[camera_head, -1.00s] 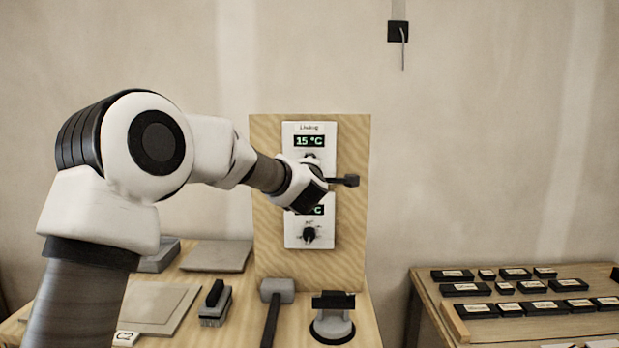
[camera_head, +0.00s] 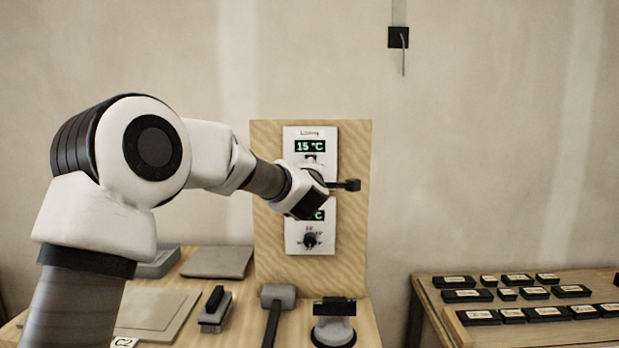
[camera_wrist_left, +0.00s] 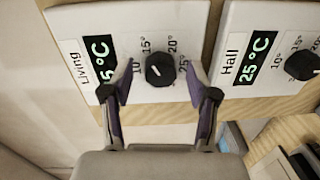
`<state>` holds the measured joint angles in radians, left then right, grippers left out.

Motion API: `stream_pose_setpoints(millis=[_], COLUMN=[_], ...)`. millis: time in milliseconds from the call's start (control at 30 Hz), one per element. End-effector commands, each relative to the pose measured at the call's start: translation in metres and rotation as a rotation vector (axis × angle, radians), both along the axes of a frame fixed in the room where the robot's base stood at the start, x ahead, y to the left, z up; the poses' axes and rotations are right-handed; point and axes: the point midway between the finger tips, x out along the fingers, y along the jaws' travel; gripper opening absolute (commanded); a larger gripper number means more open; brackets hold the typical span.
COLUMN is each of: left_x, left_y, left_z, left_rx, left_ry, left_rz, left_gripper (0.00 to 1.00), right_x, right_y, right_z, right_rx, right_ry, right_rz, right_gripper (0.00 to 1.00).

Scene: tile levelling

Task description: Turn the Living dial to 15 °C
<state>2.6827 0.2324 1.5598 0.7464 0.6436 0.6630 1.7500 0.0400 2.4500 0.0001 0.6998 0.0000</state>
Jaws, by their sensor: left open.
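The Living thermostat (camera_head: 330,143) is a white panel on a wooden board, and its display (camera_head: 310,146) reads 15 °C. In the left wrist view its black dial (camera_wrist_left: 160,69) sits between the fingers of my left gripper (camera_wrist_left: 160,86). The fingers are open, one on each side, with visible gaps to the dial. The dial's white mark points up and left, near the 15° label. A finger covers part of the Living display (camera_wrist_left: 101,50) there. In the head view my left gripper (camera_head: 330,186) hides most of the Living dial. My right gripper is not in view.
The Hall thermostat is just below, with its dial (camera_head: 310,240); in the left wrist view its display (camera_wrist_left: 258,56) reads 25 °C. Black labelled blocks cover the right table (camera_head: 432,298).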

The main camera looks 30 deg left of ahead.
Motion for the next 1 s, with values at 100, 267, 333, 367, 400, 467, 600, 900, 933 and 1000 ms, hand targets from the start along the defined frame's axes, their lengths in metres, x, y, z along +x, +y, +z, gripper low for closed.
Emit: stream_pose_setpoints(millis=[100,267,333,367,400,467,600,900,933,1000], left_x=[-0.017,-0.053,-0.068,-0.074,-0.081,-0.089,-0.098,-0.099,-0.098,-0.098], left_y=[-0.01,-0.031,-0.04,-0.043,-0.048,-0.053,-0.057,-0.057,-0.057,-0.057], left_z=[0.001,0.004,0.005,0.004,0.005,0.005,0.005,0.005,0.005,0.005], left_rx=[0.002,0.003,0.004,0.004,0.003,0.003,0.001,0.001,0.001,0.001], left_ry=[0.001,0.001,0.0,0.001,0.001,0.0,0.0,0.0,0.0,0.0], left_rz=[-0.002,-0.002,-0.002,-0.002,-0.002,-0.002,0.0,0.0,0.0,0.0], left_gripper=[0.59,0.59,0.59,0.59,0.59,0.59,0.59,0.59,0.59,0.59], right_x=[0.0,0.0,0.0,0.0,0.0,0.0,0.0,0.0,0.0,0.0], right_y=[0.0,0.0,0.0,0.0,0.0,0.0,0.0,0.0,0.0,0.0], right_z=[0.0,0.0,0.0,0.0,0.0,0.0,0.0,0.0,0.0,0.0], right_rx=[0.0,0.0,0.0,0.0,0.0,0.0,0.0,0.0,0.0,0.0], right_ry=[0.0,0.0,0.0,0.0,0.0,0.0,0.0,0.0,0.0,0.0], right_rz=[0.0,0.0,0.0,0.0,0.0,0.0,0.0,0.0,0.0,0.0], right_gripper=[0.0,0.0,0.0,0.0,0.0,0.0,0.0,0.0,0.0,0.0])
